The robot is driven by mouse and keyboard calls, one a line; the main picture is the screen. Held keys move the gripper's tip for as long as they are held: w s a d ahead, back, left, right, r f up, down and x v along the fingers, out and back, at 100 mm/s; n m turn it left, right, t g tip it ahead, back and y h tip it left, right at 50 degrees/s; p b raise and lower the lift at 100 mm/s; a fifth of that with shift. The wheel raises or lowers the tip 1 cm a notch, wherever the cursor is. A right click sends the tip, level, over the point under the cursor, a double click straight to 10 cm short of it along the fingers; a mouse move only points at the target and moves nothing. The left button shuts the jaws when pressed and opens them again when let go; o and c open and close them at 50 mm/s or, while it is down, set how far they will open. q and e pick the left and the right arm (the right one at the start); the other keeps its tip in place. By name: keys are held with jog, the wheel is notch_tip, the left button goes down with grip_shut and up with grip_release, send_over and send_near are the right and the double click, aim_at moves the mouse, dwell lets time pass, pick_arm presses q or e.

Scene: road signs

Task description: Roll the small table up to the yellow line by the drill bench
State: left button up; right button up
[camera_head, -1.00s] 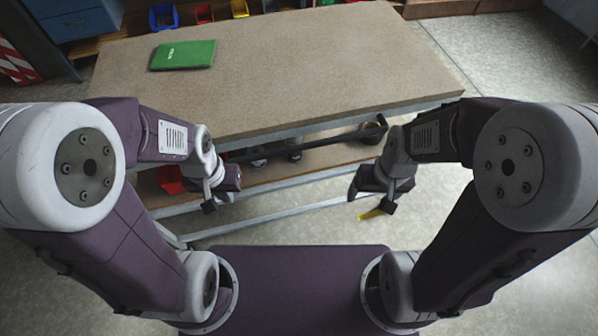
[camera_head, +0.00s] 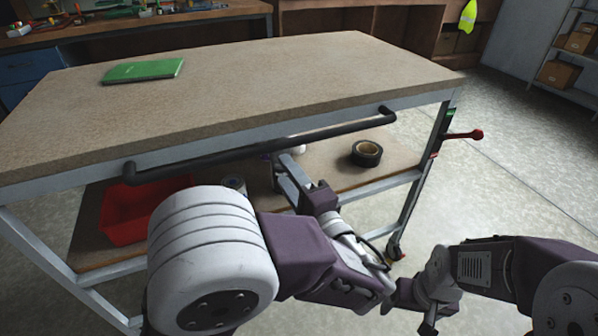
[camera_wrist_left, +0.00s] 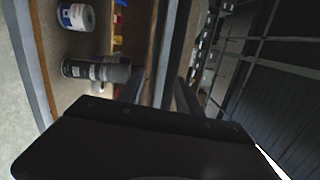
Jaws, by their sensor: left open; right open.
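The small table (camera_head: 240,75) has a speckled brown top, a grey metal frame and a black push handle (camera_head: 260,147) along its near side. My left gripper (camera_head: 300,187) is open, just below the handle and in front of the lower shelf, apart from the handle as far as I can tell. My right gripper (camera_head: 430,318) is open and empty, low at the right, away from the table. No yellow line shows now, and I cannot pick out the drill bench.
A green book (camera_head: 143,70) lies on the top. The lower shelf holds a red bin (camera_head: 140,208), a black tape roll (camera_head: 366,153) and cans (camera_wrist_left: 76,17). A red-tipped lever (camera_head: 463,135) sticks out at the right leg. Floor at right is clear; shelving (camera_head: 567,50) stands behind.

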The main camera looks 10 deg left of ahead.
aim_at(290, 147)
pick_arm(q)
jog(key=w, duration=0.2)
jog(key=w+r+t+b, duration=0.1)
jog(key=w, duration=0.1)
jog(key=w+a+r+t+b, duration=0.1)
jog(key=w, duration=0.1)
jog(key=shift+w+r+h, duration=0.2)
jog(key=shift+h, duration=0.2)
jog(key=shift+w+a+r, duration=0.2)
jog(key=shift+w+a, duration=0.05)
jog(key=shift+w, duration=0.25)
grip_shut()
pick_arm(e)
notch_tip(290, 147, down, 4)
jog(key=shift+w+r, duration=0.1)
jog(key=shift+r, duration=0.1)
pick_arm(q)
jog(key=shift+f, duration=0.1)
dwell(0.3)
